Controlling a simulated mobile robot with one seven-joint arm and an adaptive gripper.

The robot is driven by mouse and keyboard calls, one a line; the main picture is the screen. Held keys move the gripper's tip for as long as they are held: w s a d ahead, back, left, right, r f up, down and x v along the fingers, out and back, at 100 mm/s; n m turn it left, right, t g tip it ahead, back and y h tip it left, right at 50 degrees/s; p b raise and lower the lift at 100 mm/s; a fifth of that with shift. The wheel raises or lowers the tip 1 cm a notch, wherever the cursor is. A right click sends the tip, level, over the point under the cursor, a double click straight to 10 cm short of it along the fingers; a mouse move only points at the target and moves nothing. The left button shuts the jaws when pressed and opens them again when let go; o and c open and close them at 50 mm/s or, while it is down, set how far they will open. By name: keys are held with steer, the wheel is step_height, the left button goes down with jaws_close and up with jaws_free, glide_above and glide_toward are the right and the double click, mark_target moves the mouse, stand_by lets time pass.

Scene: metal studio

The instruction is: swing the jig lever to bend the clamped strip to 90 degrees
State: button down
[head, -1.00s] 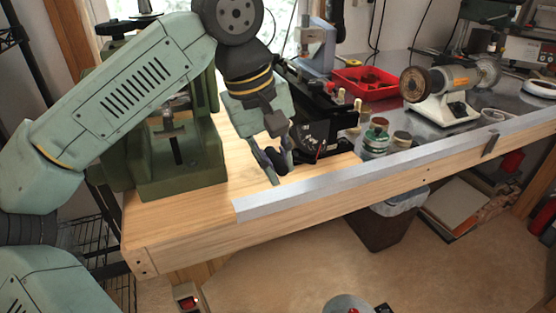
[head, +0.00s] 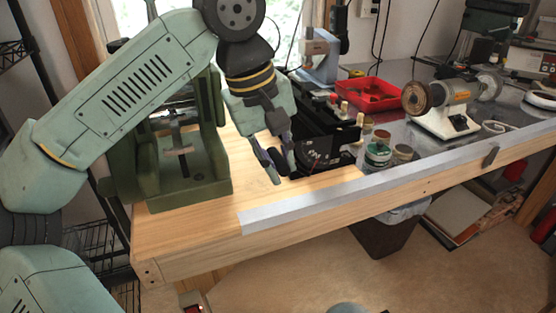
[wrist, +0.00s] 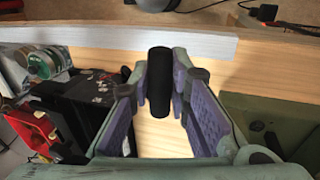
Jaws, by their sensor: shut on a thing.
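My gripper (head: 279,163) is low over the wooden bench top, just left of the black jig (head: 318,148) with its dial face. In the wrist view my gripper (wrist: 160,85) is shut on the black cylindrical grip of the jig lever (wrist: 160,68), one purple-padded finger on each side. The jig body (wrist: 75,112) lies left of the fingers in that view. The rest of the lever is mostly hidden behind the fingers. I cannot make out the clamped strip or its bend angle.
A green machine (head: 185,165) stands close left of my gripper. A metal edge strip (head: 330,199) runs along the bench front. Jars (head: 378,152), a red tray (head: 372,92) and a bench grinder (head: 445,100) are to the right. Bare wood lies in front of the jig.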

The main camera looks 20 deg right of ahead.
steer(key=shift+d+r, duration=0.15)
steer(key=shift+d+r+p, duration=0.1)
steer(key=shift+r+p, duration=0.6)
steer(key=shift+r, duration=0.05)
steer(key=shift+d+r+p, duration=0.25)
steer(key=shift+r+p, duration=0.4)
steer(key=shift+r, duration=0.15)
steer(key=shift+d, duration=0.1)
steer(key=shift+r, duration=0.1)
steer(key=c, duration=2.4)
jaws_free()
steer(key=shift+d+r+p, duration=0.35)
steer(key=shift+r+p, duration=0.15)
steer(key=shift+p, duration=0.05)
steer(key=c, duration=2.3)
jaws_free()
steer(key=shift+d, duration=0.1)
steer(key=shift+o, duration=0.2)
